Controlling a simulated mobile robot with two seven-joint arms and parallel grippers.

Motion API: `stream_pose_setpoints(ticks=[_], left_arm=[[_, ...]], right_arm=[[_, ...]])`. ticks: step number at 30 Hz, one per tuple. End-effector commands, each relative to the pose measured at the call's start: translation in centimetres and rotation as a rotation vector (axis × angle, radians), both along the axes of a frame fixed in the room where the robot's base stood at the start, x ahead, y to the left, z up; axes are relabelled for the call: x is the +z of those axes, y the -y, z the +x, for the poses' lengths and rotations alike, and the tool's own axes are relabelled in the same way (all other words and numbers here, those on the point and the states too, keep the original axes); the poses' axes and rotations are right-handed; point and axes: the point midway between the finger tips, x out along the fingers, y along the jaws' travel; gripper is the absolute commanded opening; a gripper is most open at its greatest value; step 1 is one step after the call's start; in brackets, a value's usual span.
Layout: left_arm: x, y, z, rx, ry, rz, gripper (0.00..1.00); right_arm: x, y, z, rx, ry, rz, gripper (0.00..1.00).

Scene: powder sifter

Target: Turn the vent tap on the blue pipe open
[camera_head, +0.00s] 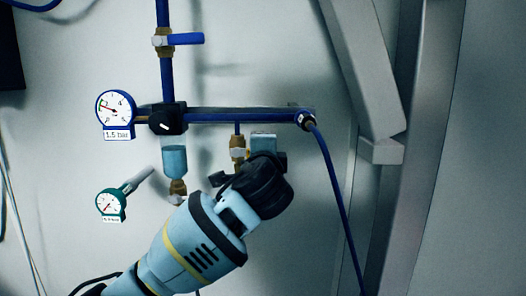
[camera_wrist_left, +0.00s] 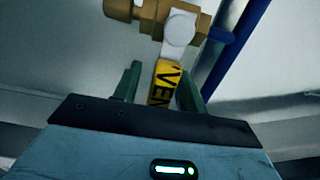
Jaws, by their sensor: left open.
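The vent tap is a brass valve with a pale lever (camera_wrist_left: 180,32) and a yellow sleeve (camera_wrist_left: 164,84) lettered "VEN", the rest of the word being hidden. My left gripper (camera_wrist_left: 160,66) is open, with one dark green finger on each side of the yellow sleeve. I cannot tell whether either finger touches it. In the head view a brass valve (camera_head: 238,150) hangs under the horizontal blue pipe (camera_head: 240,113); it appears to be this tap. My left arm's wrist hides its lower part and the fingers there. My right gripper is not in view.
Left of the tap are a black-knobbed regulator (camera_head: 165,118) with a blue bowl (camera_head: 174,160), a white gauge (camera_head: 116,108) and a green gauge (camera_head: 111,204). A blue-handled valve (camera_head: 184,39) sits above. A blue hose (camera_head: 335,190) and grey frame (camera_head: 366,65) stand right.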

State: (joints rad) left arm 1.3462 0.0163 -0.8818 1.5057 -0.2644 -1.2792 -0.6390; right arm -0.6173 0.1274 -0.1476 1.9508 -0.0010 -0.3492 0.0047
Motion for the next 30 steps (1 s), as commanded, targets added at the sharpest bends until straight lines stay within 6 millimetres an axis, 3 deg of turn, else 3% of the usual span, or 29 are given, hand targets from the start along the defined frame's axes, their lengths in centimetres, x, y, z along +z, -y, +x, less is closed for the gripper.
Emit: stream_pose_setpoints(ticks=[2,12,23,30], left_arm=[[0.01,0.01,-0.02,0.0,0.0,0.0,0.42],[0.0,-0.01,-0.02,0.001,0.0,0.0,0.0],[0.08,0.0,-0.03,0.0,-0.001,-0.019,0.0],[0.7,-0.01,-0.04,0.0,-0.002,-0.131,0.0]], right_arm=[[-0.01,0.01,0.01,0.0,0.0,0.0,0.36],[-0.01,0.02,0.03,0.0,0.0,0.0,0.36],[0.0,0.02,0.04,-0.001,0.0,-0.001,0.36],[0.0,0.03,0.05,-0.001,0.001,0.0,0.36]])
